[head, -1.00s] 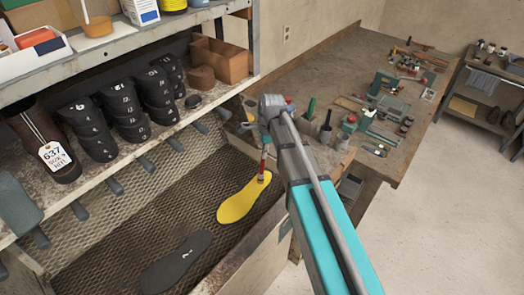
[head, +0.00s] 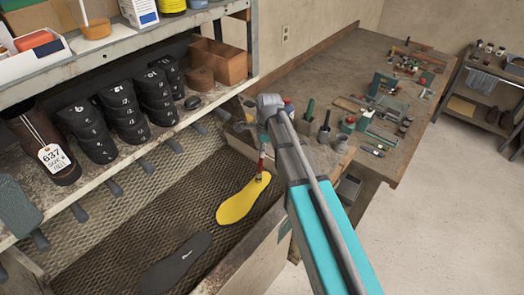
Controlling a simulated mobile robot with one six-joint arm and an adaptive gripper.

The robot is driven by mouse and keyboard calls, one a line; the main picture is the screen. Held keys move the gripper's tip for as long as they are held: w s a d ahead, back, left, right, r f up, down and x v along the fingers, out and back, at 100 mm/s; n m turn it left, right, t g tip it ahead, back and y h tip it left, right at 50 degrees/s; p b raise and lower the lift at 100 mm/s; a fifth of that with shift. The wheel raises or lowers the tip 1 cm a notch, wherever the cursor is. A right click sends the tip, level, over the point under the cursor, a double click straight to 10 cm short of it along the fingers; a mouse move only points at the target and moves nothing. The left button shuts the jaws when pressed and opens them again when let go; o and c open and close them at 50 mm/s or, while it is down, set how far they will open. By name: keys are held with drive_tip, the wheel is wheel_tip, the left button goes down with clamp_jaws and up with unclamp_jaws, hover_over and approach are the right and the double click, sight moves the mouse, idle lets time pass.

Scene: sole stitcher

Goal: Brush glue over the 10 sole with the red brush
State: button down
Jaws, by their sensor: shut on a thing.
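A yellow sole (head: 240,202) lies flat on the mesh floor of the bin, its narrower end toward the upper right. I see no number on it. The red brush (head: 261,164) stands nearly upright with its lower end at the sole's upper right end. Whether the bristles touch the sole is too small to tell. My gripper (head: 264,137) is above the brush and shut on its top, mostly hidden by my grey and turquoise arm. A dark sole (head: 175,263) with a small white mark lies lower left in the bin.
Stacks of numbered black heels (head: 120,112) stand on the shelf above the bin. A tagged brown boot (head: 50,150) stands at the left. A workbench (head: 310,75) with tools is at the right. Bare mesh (head: 140,215) surrounds the soles.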

drive_tip(key=shift+r+p, duration=1.25)
drive_tip(key=shift+r, duration=0.25)
